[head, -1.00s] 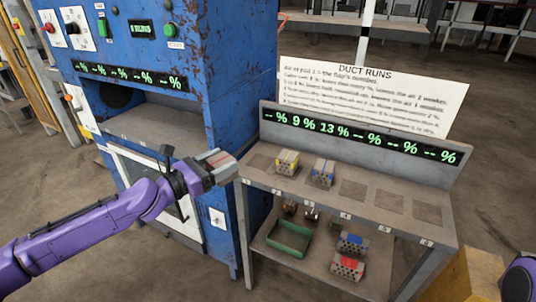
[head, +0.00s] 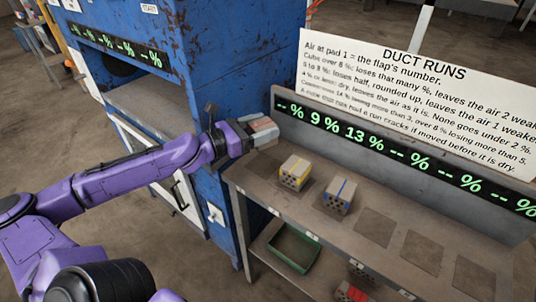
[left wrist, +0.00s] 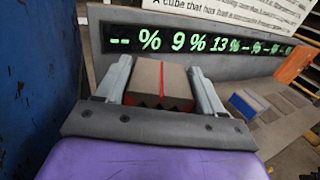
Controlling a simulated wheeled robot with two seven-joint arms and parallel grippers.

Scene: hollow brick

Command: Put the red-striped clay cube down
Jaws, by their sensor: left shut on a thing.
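My left gripper (head: 250,132) is shut on the red-striped clay cube (head: 264,130), above the left end of the bench top (head: 262,190). The left wrist view shows the cube (left wrist: 160,82), grey-brown with a red stripe, between both fingers. It looks clear of the bench, though the gap is hard to judge. A yellow-striped cube (head: 294,173) and a blue-striped cube (head: 339,195) stand on the bench to the right of it. The bench display (head: 390,152) reads "--", 9 and 13 %, then dashes. My right gripper is out of view.
The blue machine (head: 235,60) stands left of the bench. Square pads (head: 375,226) to the right are empty. A green tray (head: 292,249) and a red-marked cube (head: 352,292) are on the lower shelf. A sign (head: 430,85) stands behind the display.

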